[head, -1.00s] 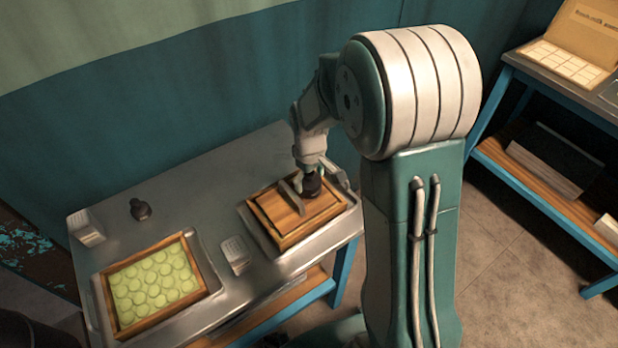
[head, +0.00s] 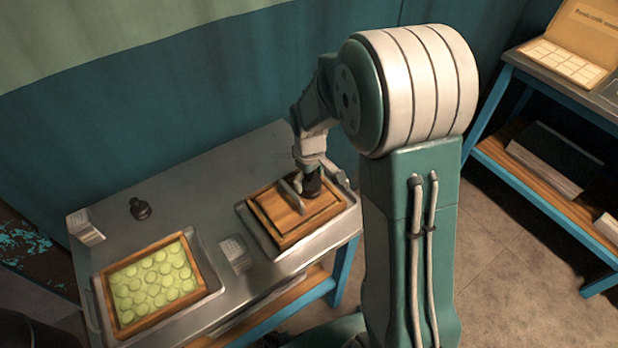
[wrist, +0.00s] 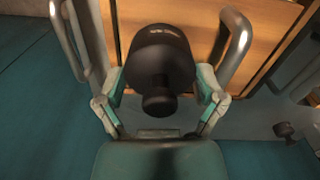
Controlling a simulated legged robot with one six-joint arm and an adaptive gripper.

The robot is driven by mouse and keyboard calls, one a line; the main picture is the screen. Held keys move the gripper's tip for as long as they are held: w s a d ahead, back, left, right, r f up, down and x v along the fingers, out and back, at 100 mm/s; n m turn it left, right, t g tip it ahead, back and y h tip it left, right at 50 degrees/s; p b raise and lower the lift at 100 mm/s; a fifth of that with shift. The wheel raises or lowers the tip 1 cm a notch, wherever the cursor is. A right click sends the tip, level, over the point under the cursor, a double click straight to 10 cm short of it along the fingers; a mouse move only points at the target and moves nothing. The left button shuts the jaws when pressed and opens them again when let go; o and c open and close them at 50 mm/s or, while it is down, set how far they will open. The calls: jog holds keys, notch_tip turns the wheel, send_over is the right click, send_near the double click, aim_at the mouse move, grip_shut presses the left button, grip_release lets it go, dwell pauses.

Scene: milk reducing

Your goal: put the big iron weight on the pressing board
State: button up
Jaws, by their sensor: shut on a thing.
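The big iron weight (head: 313,187) is dark and knobbed, upright at the right part of the wooden pressing board (head: 275,213). The board tops a wooden mould in a metal tray and has a grey bar handle (head: 291,194), just left of the weight. My gripper (head: 311,168) is over the weight. In the wrist view the weight (wrist: 160,55) sits between the teal fingers of my gripper (wrist: 161,85), which is shut on it. I cannot tell whether its base touches the board (wrist: 195,14).
A smaller dark weight (head: 140,208) stands on the grey table (head: 190,200). A wooden frame of pale green rounds (head: 155,283) is at front left. A blue shelf with boxes (head: 560,150) is at right.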

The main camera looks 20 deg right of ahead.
jog(key=o, duration=1)
jog(key=shift+f, duration=0.1)
jog(key=shift+r, duration=3.55)
